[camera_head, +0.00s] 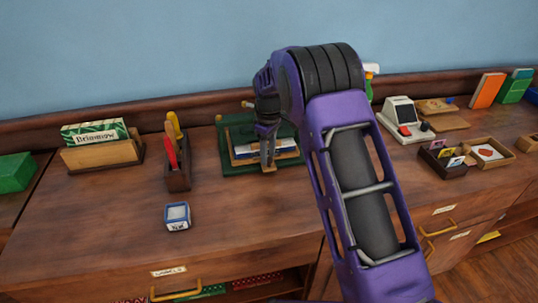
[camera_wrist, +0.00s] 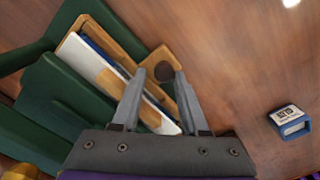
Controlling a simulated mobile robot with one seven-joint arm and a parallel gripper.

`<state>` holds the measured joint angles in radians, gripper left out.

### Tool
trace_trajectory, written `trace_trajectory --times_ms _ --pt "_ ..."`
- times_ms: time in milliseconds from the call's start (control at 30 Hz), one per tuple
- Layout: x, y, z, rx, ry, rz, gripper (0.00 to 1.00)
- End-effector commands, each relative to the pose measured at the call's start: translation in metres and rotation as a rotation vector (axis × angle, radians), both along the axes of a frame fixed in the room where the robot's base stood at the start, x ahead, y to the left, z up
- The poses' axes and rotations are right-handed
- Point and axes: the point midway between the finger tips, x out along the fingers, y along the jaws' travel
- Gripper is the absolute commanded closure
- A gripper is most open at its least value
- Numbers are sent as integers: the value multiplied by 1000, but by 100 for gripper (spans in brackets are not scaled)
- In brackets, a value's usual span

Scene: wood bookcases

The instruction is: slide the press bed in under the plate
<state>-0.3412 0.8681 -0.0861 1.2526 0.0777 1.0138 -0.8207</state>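The green press (camera_head: 232,135) stands at the back of the wood top, with a green plate (camera_wrist: 62,95) in the wrist view. The tan wooden press bed (camera_wrist: 122,40) sticks out from the plate with a white and blue flat item (camera_wrist: 97,60) on it. A tab with a dark round spot (camera_wrist: 165,72) juts from the bed's front edge. My gripper (camera_wrist: 160,76) is open, its fingertips on either side of this tab; I cannot tell whether they touch it. In the head view my gripper (camera_head: 267,160) points down at the bed's front, and my arm hides part of the press.
A small blue and white box (camera_head: 177,215) lies in front, left of my gripper. A holder with red and yellow tools (camera_head: 177,165) and a card rack (camera_head: 100,150) stand to the left. A white device (camera_head: 403,120) and small trays (camera_head: 490,152) are at right. The front middle is clear.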

Motion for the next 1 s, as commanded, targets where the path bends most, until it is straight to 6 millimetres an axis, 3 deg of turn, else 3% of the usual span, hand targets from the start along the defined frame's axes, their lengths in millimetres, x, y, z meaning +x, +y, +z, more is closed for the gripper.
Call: trace_trajectory --times_ms 33,100,467,567,1000 --pt "0 0 0 0 -1 -1 48" --pt "0 0 0 0 1 -1 38" --pt "-2 -1 7 -2 5 -1 38" --pt "-2 -1 21 -2 5 -1 38" --pt "-1 -1 127 -1 3 -1 38"
